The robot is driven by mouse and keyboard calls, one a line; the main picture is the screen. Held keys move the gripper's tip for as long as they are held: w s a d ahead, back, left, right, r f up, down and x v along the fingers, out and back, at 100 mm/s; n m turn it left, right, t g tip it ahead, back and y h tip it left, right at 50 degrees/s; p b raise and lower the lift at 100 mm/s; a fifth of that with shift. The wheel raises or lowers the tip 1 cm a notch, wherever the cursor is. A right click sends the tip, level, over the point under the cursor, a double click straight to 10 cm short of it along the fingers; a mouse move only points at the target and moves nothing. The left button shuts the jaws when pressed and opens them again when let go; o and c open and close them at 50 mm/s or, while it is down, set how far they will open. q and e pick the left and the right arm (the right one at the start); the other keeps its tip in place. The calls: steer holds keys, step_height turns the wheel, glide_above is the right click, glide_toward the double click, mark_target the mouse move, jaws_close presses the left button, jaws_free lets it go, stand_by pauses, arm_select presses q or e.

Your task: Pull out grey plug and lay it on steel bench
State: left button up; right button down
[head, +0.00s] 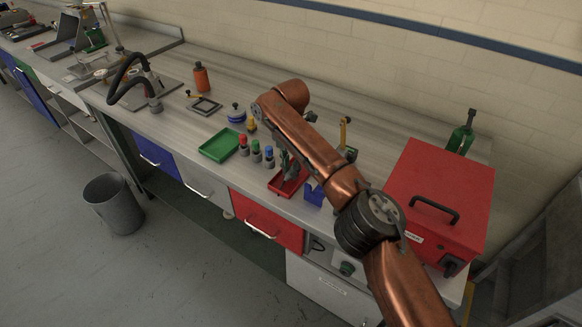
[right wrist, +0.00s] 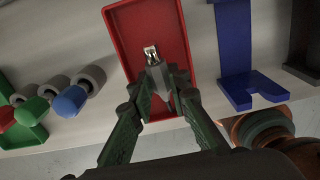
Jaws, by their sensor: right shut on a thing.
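My right gripper (head: 288,167) is low over the red tray (head: 277,186) near the front edge of the steel bench (head: 240,78). In the right wrist view, its green fingers (right wrist: 160,82) are shut on the grey plug (right wrist: 158,76). The plug's bright metal end (right wrist: 150,52) points away from the gripper, over the floor of the red tray (right wrist: 117,30). I cannot tell whether the plug touches the tray. In the head view, the plug is too small and covered to make out. My left gripper is not in view.
Several colour-topped pegs (head: 256,151) and a green tray (head: 219,144) stand left of the red tray. A blue holder (right wrist: 236,50) stands right of it. A red box (head: 440,190) with a black handle is farther right. The bench behind is mostly clear.

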steer(key=shift+f, duration=0.35)
steer(key=c, duration=1.8)
jaws_free()
steer(key=shift+o, duration=0.2)
